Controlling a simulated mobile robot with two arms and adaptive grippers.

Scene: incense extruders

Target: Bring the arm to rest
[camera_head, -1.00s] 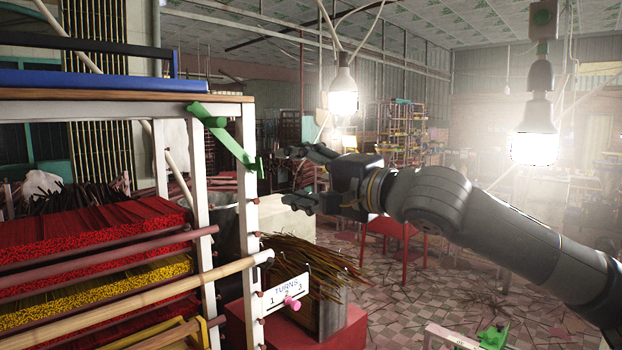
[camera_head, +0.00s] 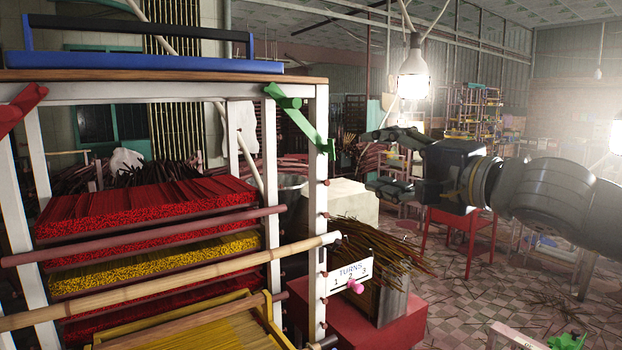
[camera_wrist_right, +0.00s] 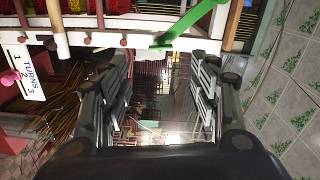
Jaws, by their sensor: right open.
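My right gripper (camera_head: 385,160) is open and empty in the head view, with its arm coming in from the right. It is in the air to the right of the white rack post (camera_head: 313,200), apart from the green lever (camera_head: 299,120) on that post. In the right wrist view, the two fingers of my right gripper (camera_wrist_right: 160,85) stand wide apart with nothing between them. The green lever (camera_wrist_right: 190,25) shows beyond them at the top. My left gripper is in neither view.
The rack holds bundles of red incense sticks (camera_head: 140,205) and yellow ones (camera_head: 160,262). A bamboo pole (camera_head: 170,280) juts from its front. A sign marked TURNS (camera_head: 349,275) with a pink peg (camera_head: 355,287) is on the post.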

